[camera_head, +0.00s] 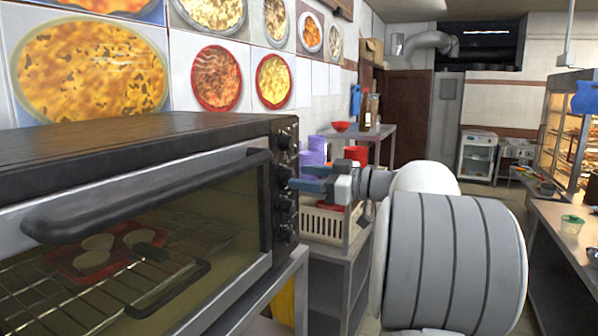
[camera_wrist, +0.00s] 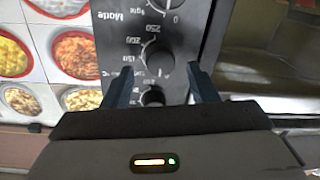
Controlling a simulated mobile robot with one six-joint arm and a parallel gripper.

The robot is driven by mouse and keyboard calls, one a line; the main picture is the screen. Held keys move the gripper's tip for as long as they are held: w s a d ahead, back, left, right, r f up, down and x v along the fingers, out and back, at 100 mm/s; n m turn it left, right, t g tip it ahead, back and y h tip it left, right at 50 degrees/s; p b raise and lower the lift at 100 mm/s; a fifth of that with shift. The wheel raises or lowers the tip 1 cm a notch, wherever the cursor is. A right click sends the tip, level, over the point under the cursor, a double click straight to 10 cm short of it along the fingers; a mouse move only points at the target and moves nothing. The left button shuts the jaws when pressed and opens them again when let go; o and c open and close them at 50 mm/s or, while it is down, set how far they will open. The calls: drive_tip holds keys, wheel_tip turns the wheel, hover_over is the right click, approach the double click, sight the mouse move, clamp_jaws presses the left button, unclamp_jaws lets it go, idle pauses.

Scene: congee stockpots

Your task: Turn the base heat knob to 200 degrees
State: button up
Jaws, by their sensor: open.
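The oven (camera_head: 150,140) stands at the left, with a column of black knobs on its dark right-hand panel. In the wrist view the panel is upside down. A round knob (camera_wrist: 158,58) there has 150, 200 and 250 printed around it. Its pointer setting and which knob is the base heat one are unclear. My gripper (camera_head: 305,184) is beside the panel near the middle knobs. In the wrist view my open gripper (camera_wrist: 158,72) has one finger on each side of the numbered knob, and a gap shows on both sides. Another knob (camera_wrist: 152,97) is partly hidden by my gripper.
A beige basket (camera_head: 322,225) and purple stacked dishes (camera_head: 314,155) are on a grey stand behind my gripper.

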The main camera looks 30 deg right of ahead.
drive_tip(key=shift+x, duration=0.9)
drive_tip(key=shift+c, duration=0.4)
drive_tip(key=c, duration=0.9)
